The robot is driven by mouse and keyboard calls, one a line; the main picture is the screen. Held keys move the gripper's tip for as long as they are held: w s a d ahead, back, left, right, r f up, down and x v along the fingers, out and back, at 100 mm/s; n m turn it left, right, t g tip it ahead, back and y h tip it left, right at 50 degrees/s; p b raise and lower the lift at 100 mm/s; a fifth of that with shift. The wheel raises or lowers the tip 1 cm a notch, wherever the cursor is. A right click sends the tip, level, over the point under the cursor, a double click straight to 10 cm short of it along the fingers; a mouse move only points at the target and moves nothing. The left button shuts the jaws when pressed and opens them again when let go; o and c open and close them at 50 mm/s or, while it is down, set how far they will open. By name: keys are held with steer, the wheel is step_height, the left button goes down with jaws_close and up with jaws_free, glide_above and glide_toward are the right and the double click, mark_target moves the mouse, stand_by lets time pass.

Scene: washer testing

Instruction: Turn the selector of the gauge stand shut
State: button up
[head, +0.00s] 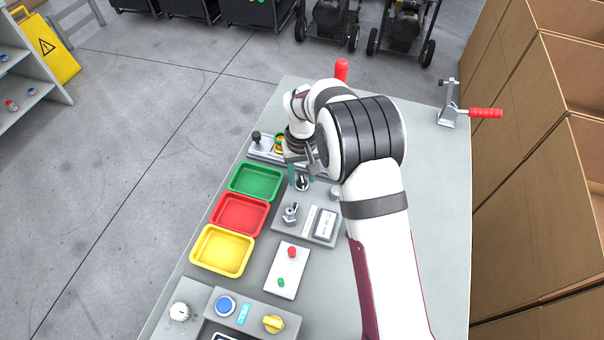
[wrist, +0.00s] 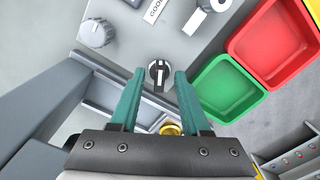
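The gauge stand (head: 287,226) is a grey panel with a small display (head: 325,223). A round black selector with a white pointer (wrist: 159,75) sits at its edge in the wrist view; in the head view it (head: 303,183) is partly covered by my gripper. The pointer runs roughly up and down in the wrist view. My gripper (wrist: 160,75) is open, its two teal fingers apart on either side of the selector, with gaps showing. I cannot tell how far the tips are above the panel.
A grey ribbed knob (wrist: 96,33) and a metal fitting (head: 290,213) stand on the same panel. Green (head: 256,182), red (head: 240,215) and yellow (head: 222,251) trays lie to the left. A button box (head: 287,270) is nearer.

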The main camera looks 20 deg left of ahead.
mark_target(302, 178)
step_height(302, 178, up, 16)
stand_by(0.5)
steer(key=shift+f, duration=0.1)
